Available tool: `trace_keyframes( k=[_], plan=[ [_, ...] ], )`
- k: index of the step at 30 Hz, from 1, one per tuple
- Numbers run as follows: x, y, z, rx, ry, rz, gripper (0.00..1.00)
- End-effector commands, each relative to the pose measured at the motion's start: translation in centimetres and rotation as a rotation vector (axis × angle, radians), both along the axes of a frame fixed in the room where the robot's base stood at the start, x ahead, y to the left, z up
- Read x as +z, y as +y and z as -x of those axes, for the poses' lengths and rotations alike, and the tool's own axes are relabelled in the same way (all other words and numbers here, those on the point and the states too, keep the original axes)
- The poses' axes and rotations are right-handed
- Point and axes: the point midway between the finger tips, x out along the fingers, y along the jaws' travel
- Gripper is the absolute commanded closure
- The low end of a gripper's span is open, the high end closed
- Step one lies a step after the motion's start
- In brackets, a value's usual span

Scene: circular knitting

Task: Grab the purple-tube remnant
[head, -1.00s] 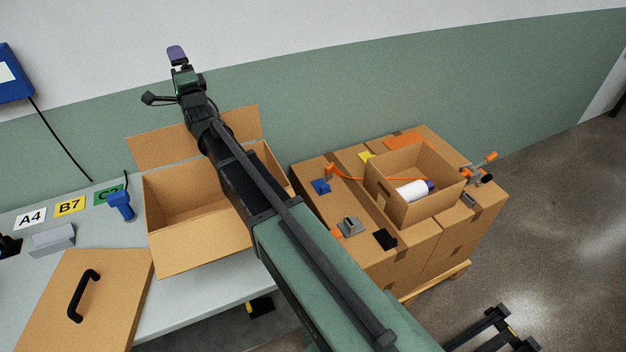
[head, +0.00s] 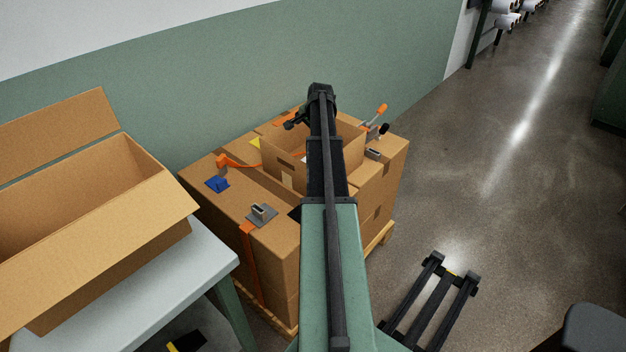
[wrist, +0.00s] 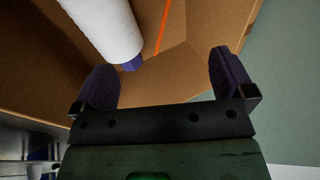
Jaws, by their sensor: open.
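The purple-tube remnant (wrist: 103,28) is a white yarn package with a purple tube end showing. In the wrist view it lies at the top, inside an open cardboard box (wrist: 179,75). My gripper (wrist: 162,72) is open, with its two purple-padded fingers spread and nothing between them. The purple tube end shows beyond and between the fingers, nearer the left one, apart from them. In the head view my arm reaches over the small open box (head: 285,167) and hides most of its inside; my gripper's fingers are hidden there.
The small box stands on strapped cartons (head: 220,205) on a pallet. Clamps with orange handles (head: 378,112) stand at its right. A blue item (head: 217,184) and a grey buckle (head: 261,214) lie on the cartons. A larger open carton (head: 90,215) stands on a table at left.

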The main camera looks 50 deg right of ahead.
Motion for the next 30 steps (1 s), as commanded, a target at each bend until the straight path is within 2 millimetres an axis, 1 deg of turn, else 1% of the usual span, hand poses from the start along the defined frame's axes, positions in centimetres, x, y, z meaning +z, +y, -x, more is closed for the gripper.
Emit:
trace_keyframes(
  k=[1, 3, 6, 8, 10, 15, 17, 23, 26, 30],
  plan=[
    [-2.1, -0.9, 2.3, 0.015, 0.05, -0.061, 0.0],
    [-2.7, -1.2, 4.5, 0.04, 0.096, -0.126, 0.0],
    [-2.6, -1.1, 5.5, 0.054, 0.118, -0.156, 0.0],
    [-2.7, -1.1, 5.4, 0.055, 0.118, -0.156, 0.0],
    [-3.6, -1.1, 5.2, 0.055, 0.117, -0.155, 0.0],
    [-7.3, -1.1, 4.3, 0.055, 0.116, -0.154, 0.0],
    [-8.1, -1.1, 4.1, 0.054, 0.116, -0.154, 0.0],
    [-8.3, -1.0, 3.9, 0.053, 0.116, -0.153, 0.0],
    [-10.0, -0.8, 3.7, 0.053, 0.116, -0.153, 0.0],
    [-12.9, -0.7, 3.1, 0.054, 0.116, -0.153, 0.0]
  ],
)
